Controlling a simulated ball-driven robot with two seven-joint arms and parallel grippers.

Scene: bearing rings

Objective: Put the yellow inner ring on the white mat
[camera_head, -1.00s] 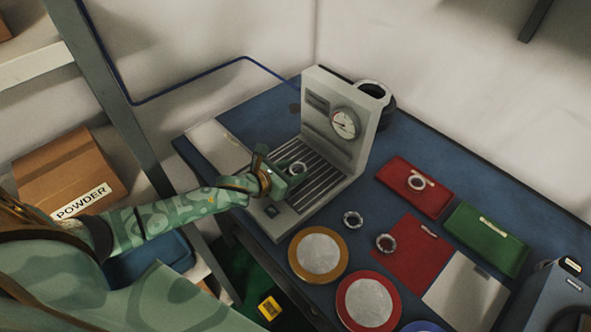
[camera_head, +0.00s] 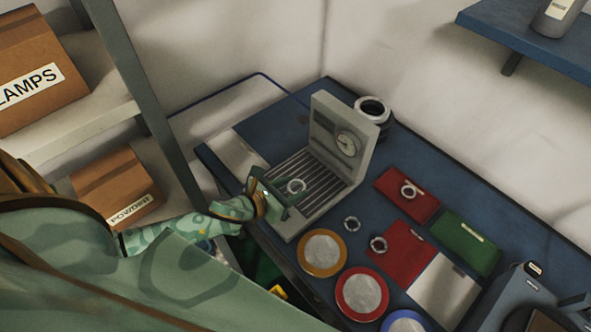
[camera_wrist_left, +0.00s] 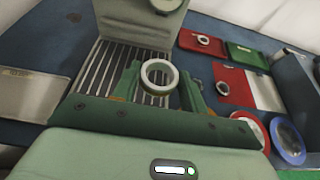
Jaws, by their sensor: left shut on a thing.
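My left gripper (camera_head: 285,192) is shut on a pale grey ring (camera_head: 295,186) in front of the press's slatted bed. In the left wrist view the ring (camera_wrist_left: 159,76) sits between the two green fingers, its hole facing the camera. Its colour looks pale grey, and I cannot make out any yellow on it. One white mat (camera_head: 445,290) lies at the right beside a red mat; it also shows in the left wrist view (camera_wrist_left: 266,93). Another whitish mat (camera_head: 232,156) lies left of the press. My right gripper is not in view.
The grey press (camera_head: 343,140) with a dial stands upright on the blue table. Loose rings lie on the table (camera_head: 351,224), on the red mat (camera_head: 378,244) and on a red block (camera_head: 409,191). A green block (camera_head: 467,243) and rimmed plates (camera_head: 323,253) stand nearby.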

